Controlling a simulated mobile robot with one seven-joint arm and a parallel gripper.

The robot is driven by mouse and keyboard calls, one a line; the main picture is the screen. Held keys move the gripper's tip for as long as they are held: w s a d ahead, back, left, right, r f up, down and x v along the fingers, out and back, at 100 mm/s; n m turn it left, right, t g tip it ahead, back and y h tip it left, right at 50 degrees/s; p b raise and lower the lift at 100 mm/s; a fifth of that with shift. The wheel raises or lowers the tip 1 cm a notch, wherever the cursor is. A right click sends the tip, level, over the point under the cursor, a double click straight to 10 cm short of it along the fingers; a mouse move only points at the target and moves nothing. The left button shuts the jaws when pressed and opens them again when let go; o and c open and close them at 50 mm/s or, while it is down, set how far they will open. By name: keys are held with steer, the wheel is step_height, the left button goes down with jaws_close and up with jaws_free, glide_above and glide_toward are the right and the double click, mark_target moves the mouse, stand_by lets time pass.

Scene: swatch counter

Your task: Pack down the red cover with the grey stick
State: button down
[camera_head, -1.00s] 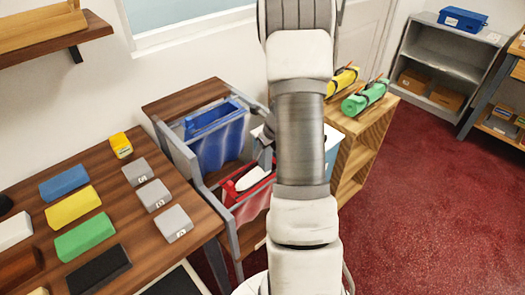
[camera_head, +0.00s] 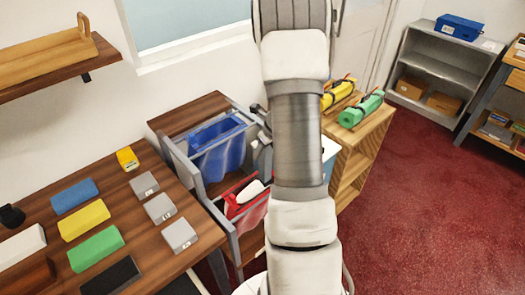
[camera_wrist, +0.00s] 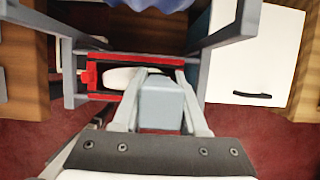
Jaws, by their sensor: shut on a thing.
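The red cover (camera_head: 251,216) hangs open-mouthed in a grey frame, with a white padded thing (camera_head: 242,197) inside it. In the wrist view, the red rim (camera_wrist: 135,58) and the white thing (camera_wrist: 118,76) lie beyond my fingertips. My gripper (camera_wrist: 160,82) is shut on a grey block-like piece, which I take as the grey stick (camera_wrist: 161,106). The stick is seen end-on, so its length and any contact with the cover cannot be told. In the head view my arm hides most of the gripper and the stick.
A blue cover (camera_head: 217,150) hangs in the frame behind the red one. A wooden table (camera_head: 148,215) with coloured and grey blocks stands at left. A wooden shelf (camera_head: 362,140) with yellow and green rolls is at right. The red floor (camera_head: 430,210) is open at right.

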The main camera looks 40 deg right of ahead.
steer(key=shift+r+p, duration=1.75)
steer(key=shift+r, duration=0.45)
steer(key=shift+a, duration=0.1)
